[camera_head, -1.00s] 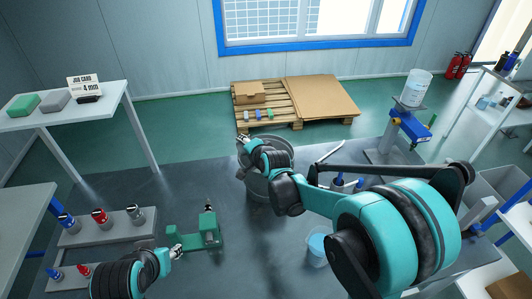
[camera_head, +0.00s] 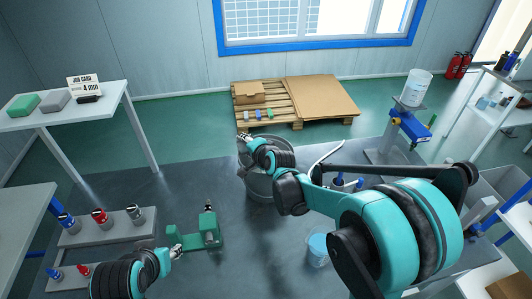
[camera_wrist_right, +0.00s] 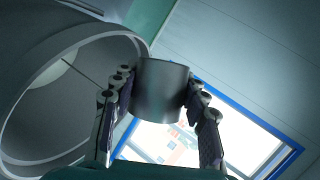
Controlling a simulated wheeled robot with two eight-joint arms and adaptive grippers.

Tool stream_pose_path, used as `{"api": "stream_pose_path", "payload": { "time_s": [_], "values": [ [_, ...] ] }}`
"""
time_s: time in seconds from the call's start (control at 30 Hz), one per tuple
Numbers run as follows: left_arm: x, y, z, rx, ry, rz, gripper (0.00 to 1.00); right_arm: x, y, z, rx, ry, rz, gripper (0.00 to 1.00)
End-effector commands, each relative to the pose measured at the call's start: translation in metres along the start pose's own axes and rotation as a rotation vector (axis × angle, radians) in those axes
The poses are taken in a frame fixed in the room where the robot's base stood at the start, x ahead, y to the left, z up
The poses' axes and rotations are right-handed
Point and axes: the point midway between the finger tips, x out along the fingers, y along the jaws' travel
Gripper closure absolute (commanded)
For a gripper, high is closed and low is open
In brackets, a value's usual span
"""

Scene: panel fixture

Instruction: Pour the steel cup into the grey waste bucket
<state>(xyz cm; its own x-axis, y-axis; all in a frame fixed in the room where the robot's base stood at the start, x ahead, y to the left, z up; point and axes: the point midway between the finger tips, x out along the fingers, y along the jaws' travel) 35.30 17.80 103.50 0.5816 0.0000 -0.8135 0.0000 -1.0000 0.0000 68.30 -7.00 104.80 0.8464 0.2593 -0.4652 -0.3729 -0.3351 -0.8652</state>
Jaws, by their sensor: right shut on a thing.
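The grey waste bucket (camera_head: 268,186) stands on the dark floor mat at the middle of the head view, partly covered by my right arm. My right gripper (camera_head: 243,146) is over its back left side. In the right wrist view the gripper (camera_wrist_right: 160,100) is shut on the steel cup (camera_wrist_right: 162,88), which sits between the two fingers. The bucket's wide round rim (camera_wrist_right: 70,45) is close to the left of the cup there. The cup's contents do not show. My left gripper (camera_head: 175,249) is beside a green fixture; its fingers are too small to read.
The green fixture (camera_head: 207,231) stands left of the bucket. A grey rack (camera_head: 104,227) with several coloured bottles is further left. A container of blue liquid (camera_head: 318,245) is right of the bucket, under my right arm. A pallet (camera_head: 290,103) lies behind.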

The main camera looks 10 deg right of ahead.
Motion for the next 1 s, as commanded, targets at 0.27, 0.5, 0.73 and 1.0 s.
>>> {"api": "stream_pose_path", "payload": {
  "time_s": [0.27,0.5,0.73,1.0],
  "values": [
    [0.0,0.0,0.0,0.0,0.0,0.0,0.6,-0.0006,-0.0007,-0.0011,0.022,-0.01,-0.01,0.88],
    [0.0017,0.0,0.0012,0.0,0.0,0.0,0.6,-0.0005,0.0007,-0.0024,0.043,-0.018,-0.017,0.88],
    [0.0037,0.0,0.0027,0.0,0.0,0.0,0.6,-0.0005,0.0029,-0.0045,0.061,-0.027,-0.025,0.88],
    [0.006,0.0,0.0043,0.0,0.0,0.0,0.6,-0.0006,0.0053,-0.0075,0.085,-0.037,-0.035,0.88]
  ]
}}
